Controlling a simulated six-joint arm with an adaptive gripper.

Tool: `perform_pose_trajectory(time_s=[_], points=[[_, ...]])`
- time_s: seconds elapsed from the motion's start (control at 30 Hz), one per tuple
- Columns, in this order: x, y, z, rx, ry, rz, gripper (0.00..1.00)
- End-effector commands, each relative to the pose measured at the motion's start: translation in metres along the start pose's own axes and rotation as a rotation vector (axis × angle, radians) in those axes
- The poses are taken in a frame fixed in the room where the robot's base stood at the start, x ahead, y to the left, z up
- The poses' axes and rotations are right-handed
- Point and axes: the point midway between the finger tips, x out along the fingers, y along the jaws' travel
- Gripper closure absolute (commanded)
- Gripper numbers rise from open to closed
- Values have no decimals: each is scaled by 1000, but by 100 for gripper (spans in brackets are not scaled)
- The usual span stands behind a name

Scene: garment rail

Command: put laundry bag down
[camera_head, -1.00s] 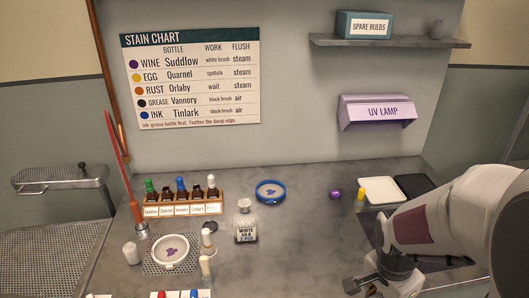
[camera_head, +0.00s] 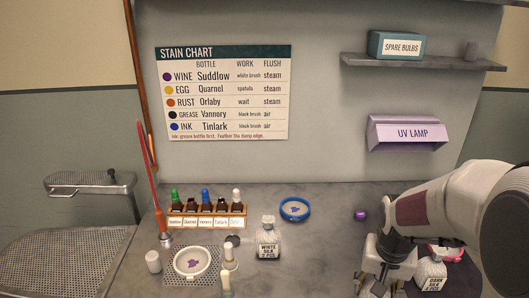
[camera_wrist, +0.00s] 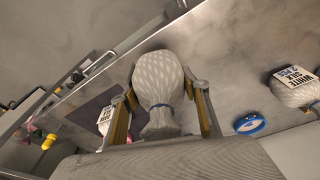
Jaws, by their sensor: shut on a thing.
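My gripper (camera_wrist: 165,115) is shut on a pale quilted laundry bag (camera_wrist: 158,80) with a blue tie, seen between its fingers in the wrist view. No label shows on this bag from there. In the head view my gripper (camera_head: 382,268) is at the lower right, low over the counter, and the held bag is mostly hidden. A similar bag labelled DARK SILK (camera_head: 431,271) is just right of the gripper. A bag labelled WHITE SILK (camera_head: 268,240) stands mid-counter, and also shows in the wrist view (camera_wrist: 295,90). I cannot tell whether the held bag touches the counter.
A bottle rack (camera_head: 207,216), a white dish (camera_head: 191,263) and small bottles stand on the left. A blue-rimmed dish (camera_head: 295,209) and a purple item (camera_head: 361,214) are farther back. The counter (camera_head: 320,260) between the white-silk bag and my gripper is clear.

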Motion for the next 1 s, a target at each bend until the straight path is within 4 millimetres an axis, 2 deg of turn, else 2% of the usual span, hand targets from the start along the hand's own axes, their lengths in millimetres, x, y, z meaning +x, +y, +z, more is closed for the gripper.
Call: perform_pose_trajectory(time_s=[0.27, 0.4, 0.5, 0.7, 1.0], points=[[9, -62, -32, -262, 17, -53, 82], [16, -89, -36, -306, 12, -68, 82], [22, -101, -33, -329, 2, -71, 82], [25, -109, -27, -348, -8, -72, 82], [25, -110, -27, -348, -8, -72, 82]])
